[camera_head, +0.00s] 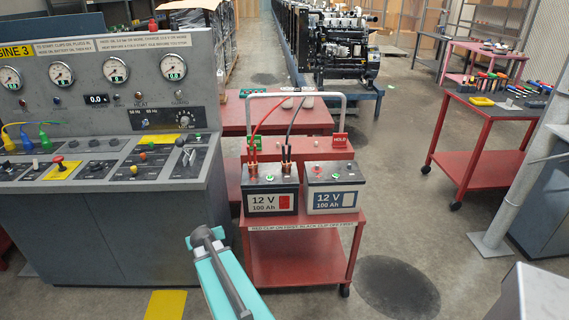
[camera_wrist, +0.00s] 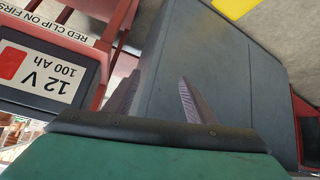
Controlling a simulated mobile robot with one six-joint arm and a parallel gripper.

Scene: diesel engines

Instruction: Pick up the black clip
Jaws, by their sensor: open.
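The black clip (camera_head: 288,158) is at the end of a black cable and stands upright on top of the left, dark 12 V battery (camera_head: 270,196), at its right side. A red-cabled clip (camera_head: 252,160) stands on the same battery, to its left. Both show copper-coloured lower ends. My gripper (camera_wrist: 157,96) is open in the wrist view, its two fingers apart with nothing between them. The dark battery (camera_wrist: 42,72) shows upside down at the left of that view; the clip is out of that view. In the head view my teal arm is in front of the cart, left of the batteries.
A red cart (camera_head: 297,255) carries the batteries, including a white one (camera_head: 334,194), with a grey handle frame (camera_head: 342,120) behind. A grey control console (camera_head: 100,160) stands close on the left. A red tool table (camera_head: 480,130) is at right.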

